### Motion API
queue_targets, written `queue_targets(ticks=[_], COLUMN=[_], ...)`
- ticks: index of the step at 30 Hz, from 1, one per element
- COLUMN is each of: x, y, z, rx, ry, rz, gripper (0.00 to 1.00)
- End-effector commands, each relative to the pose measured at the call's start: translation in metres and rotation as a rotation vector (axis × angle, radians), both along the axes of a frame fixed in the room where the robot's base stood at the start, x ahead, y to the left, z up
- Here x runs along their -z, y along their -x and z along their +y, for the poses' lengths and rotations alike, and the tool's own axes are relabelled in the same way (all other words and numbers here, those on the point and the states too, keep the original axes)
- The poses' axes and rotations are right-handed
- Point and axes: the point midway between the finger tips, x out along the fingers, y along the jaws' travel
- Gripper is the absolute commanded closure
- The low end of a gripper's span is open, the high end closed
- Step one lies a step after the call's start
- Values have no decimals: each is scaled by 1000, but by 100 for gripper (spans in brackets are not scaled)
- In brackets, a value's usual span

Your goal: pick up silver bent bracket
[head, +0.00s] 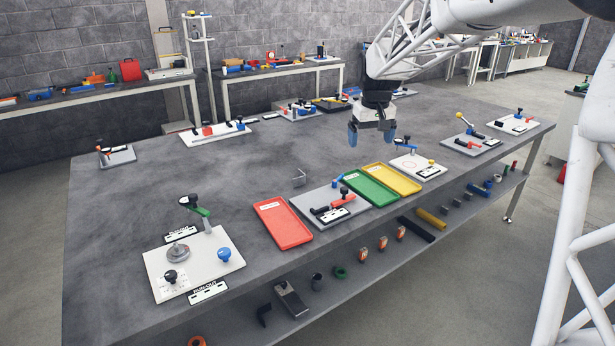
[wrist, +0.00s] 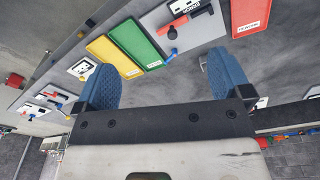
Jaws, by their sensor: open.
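The silver bent bracket (head: 299,178) stands on the bare grey tabletop, behind the gap between the red tray and the grey fixture plate. In the wrist view the open fingers (wrist: 161,82) frame bare tabletop and part of the trays.
A red tray (head: 283,224), a green tray (head: 371,186) and a yellow tray (head: 389,179) line the front edge. A grey plate (head: 318,203) with a clamp stands between red and green. A white fixture plate (head: 223,246) stands front left. The tabletop left of the bracket is clear.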

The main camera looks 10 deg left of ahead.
Motion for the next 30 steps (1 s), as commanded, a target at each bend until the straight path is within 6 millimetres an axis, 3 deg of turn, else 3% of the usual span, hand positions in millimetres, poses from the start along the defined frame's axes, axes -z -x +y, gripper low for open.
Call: queue_targets(ticks=[15, 30], x=[52, 122], y=[-102, -183], z=[77, 157], rx=[-106, -207], ry=[11, 22], rz=[33, 63], gripper=[4, 4])
